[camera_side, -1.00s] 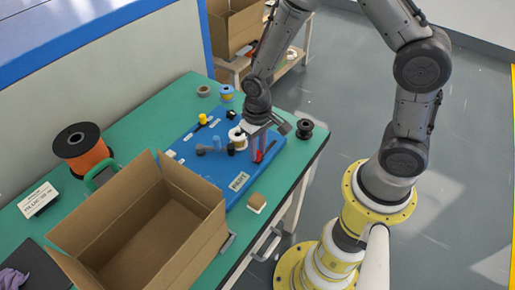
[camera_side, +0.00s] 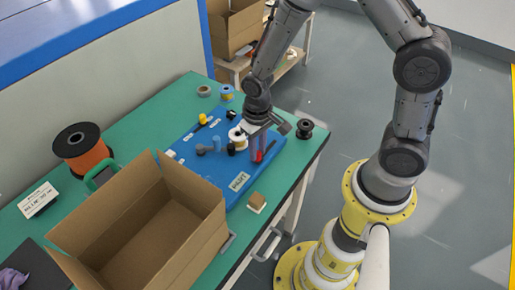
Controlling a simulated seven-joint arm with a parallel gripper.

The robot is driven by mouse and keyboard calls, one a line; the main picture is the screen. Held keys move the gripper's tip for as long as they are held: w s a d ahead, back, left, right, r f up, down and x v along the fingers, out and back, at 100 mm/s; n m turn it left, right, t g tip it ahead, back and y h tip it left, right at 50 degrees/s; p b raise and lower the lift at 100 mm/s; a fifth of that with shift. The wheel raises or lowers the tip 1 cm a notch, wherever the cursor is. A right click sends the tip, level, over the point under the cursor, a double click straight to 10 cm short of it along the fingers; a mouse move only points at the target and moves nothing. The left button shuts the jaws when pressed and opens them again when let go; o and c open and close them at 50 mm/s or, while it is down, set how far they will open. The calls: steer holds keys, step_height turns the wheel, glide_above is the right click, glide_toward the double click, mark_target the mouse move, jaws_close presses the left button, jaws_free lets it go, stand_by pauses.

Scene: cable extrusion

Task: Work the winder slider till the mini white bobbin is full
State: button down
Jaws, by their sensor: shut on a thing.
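The mini white bobbin (camera_side: 238,138) stands on the blue winder board (camera_side: 199,170), just left of my gripper. How much cable is on it is too small to tell. My gripper (camera_side: 261,133) is over the board's right part, pointing down and shut on what appears to be the winder slider. The grip itself is mostly hidden by the gripper body. Pale purple upright parts (camera_side: 261,145) show just below the gripper, with a red piece (camera_side: 267,152) beside them.
An open cardboard box (camera_side: 140,235) stands at the front of the green table (camera_side: 165,105). An orange spool (camera_side: 83,150) is at the left. A black spool (camera_side: 305,128) stands near the right edge. A small brown-and-white block (camera_side: 256,202) lies in front of the board.

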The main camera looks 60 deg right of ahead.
steer(key=d, duration=0.9)
steer(key=shift+w+d+r, duration=0.1)
steer(key=shift+d, duration=0.2)
steer(key=c, duration=0.7)
jaws_free()
step_height(320, 180, up, 14)
steer(key=shift+f, duration=0.1)
steer(key=shift+a, duration=0.1)
